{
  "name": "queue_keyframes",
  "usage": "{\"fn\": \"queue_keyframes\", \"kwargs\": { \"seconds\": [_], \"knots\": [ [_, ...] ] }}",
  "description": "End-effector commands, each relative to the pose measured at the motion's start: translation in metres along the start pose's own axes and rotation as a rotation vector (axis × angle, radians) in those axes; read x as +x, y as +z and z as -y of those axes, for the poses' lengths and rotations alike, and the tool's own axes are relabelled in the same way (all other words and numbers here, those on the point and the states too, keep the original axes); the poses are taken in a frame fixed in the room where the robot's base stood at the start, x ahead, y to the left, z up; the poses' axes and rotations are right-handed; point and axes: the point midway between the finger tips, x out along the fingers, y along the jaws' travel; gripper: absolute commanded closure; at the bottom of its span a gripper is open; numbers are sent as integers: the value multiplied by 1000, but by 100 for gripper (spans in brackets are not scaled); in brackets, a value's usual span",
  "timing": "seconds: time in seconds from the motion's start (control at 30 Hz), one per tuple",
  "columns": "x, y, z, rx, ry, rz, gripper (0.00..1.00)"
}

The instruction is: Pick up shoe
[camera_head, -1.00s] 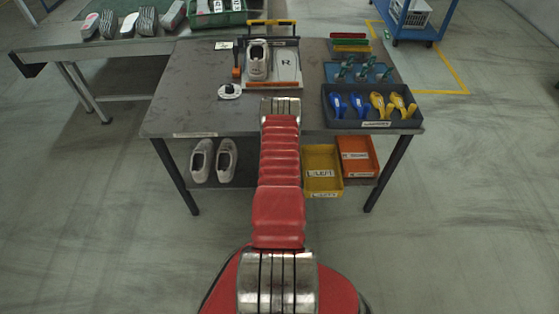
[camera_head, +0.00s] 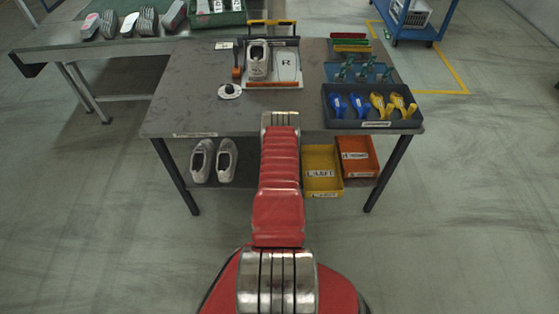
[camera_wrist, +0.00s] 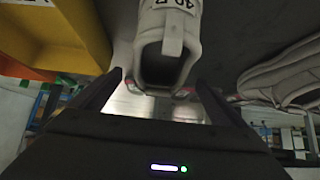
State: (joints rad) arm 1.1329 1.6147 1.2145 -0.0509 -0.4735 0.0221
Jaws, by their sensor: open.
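Two pale shoes stand side by side on the lower shelf under the table, the left one (camera_head: 202,161) and the right one (camera_head: 227,160). In the wrist view a pale shoe (camera_wrist: 165,48) with a tag reading 40 R lies straight ahead, its dark opening facing me. My gripper (camera_wrist: 159,80) is open, with one dark finger at each side of this shoe's near end; I cannot tell whether they touch it. A second shoe (camera_wrist: 285,82) lies at the right. The head view does not show my gripper; my red arm hides that area.
A yellow bin (camera_head: 322,182) and an orange bin (camera_head: 358,165) stand on the shelf to the right. Table legs stand at both sides.

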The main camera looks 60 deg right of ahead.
Motion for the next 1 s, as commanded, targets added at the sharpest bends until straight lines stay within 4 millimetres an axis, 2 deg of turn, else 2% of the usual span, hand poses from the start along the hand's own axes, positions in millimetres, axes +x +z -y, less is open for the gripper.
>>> {"fn": "queue_keyframes", "kwargs": {
  "seconds": [0.5,1.0],
  "knots": [
    [38,0,1,0,0,0,5],
    [40,-1,1,0,0,0,5]
  ]
}}
